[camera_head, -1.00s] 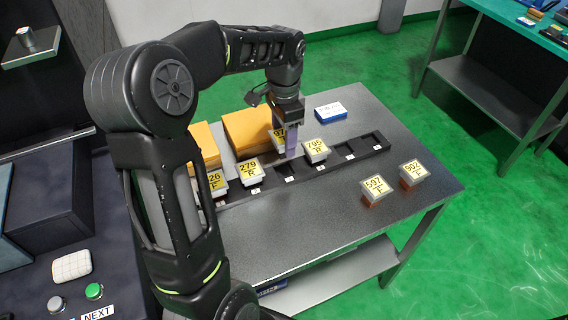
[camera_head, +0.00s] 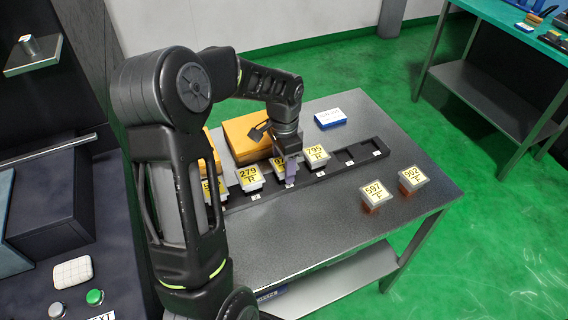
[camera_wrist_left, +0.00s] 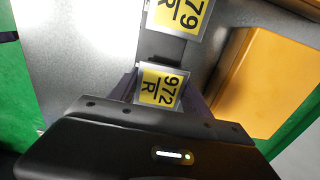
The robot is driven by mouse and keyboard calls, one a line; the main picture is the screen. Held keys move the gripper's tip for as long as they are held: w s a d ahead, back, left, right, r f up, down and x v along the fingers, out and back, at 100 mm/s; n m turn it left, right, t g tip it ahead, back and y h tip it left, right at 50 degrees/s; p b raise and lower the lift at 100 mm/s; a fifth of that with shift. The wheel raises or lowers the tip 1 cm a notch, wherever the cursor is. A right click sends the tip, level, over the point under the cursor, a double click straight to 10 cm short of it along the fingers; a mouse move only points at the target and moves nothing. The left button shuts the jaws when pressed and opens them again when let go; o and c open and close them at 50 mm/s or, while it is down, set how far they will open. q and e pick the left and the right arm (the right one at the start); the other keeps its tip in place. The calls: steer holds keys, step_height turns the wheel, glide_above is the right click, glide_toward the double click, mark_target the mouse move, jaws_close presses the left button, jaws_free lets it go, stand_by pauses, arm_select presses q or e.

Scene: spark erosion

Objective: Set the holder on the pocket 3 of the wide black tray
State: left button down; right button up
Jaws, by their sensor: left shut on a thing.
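My left gripper (camera_head: 288,174) is shut on the holder labelled 972 (camera_head: 279,166), at the wide black tray (camera_head: 345,161). The holder is over or in the pocket between holders 279 (camera_head: 249,176) and 795 (camera_head: 316,154); whether it touches the pocket floor is hidden by the fingers. In the left wrist view, the yellow 972 label (camera_wrist_left: 160,86) lies between the fingers, in line with holder 279 (camera_wrist_left: 181,15). My right gripper is not in view.
Another holder is at the tray's left end, partly behind my arm. An orange box (camera_head: 243,138) and a blue-white box (camera_head: 330,119) lie behind the tray.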

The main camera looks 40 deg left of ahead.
arm_select(q)
steer(key=shift+f, duration=0.15)
steer(key=shift+c, duration=2.4)
jaws_free()
step_height(320, 180, up, 12)
steer(key=shift+r, duration=0.2)
